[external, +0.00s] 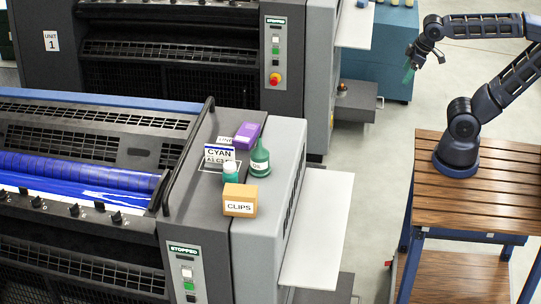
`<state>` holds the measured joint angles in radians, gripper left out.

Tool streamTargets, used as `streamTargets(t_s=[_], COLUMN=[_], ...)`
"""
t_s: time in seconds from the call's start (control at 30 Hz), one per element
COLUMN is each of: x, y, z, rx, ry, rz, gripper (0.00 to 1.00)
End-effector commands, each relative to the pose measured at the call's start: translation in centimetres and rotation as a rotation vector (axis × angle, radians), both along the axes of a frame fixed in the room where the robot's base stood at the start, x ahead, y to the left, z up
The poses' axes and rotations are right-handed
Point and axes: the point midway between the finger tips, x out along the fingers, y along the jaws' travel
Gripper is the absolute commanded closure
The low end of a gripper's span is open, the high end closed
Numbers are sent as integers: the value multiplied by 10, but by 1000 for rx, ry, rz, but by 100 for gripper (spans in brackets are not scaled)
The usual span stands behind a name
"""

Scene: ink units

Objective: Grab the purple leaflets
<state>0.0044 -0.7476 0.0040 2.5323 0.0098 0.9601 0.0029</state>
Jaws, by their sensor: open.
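The purple leaflets (247,134) appear as a small purple stack or block on top of the near printing unit, behind the green bottle (260,160) and the Cyan sign (219,155). The bottle stands close in front of them and may hide a little of their lower edge. My gripper (409,75) is at the upper right, in the air above the floor, far to the right of the leaflets and apart from them. It is open, with green at its tips, and its fingers point down. It is small in the view.
A Clips box (239,201) and a white-capped teal jar (230,177) stand near the leaflets. A black rail (187,150) runs along the left. A pale side shelf (318,235) juts out right. The far press (190,50) stands behind. My arm is on a wooden table (470,205).

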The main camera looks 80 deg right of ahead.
Motion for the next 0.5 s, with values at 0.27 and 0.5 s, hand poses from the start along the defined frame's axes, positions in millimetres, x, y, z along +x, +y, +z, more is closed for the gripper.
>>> streamTargets(t_s=[0.27,0.5], x=[42,95], y=[18,39], z=[9,15], rx=[141,303], ry=[88,194], rz=[-111,-249], gripper=[20,20])
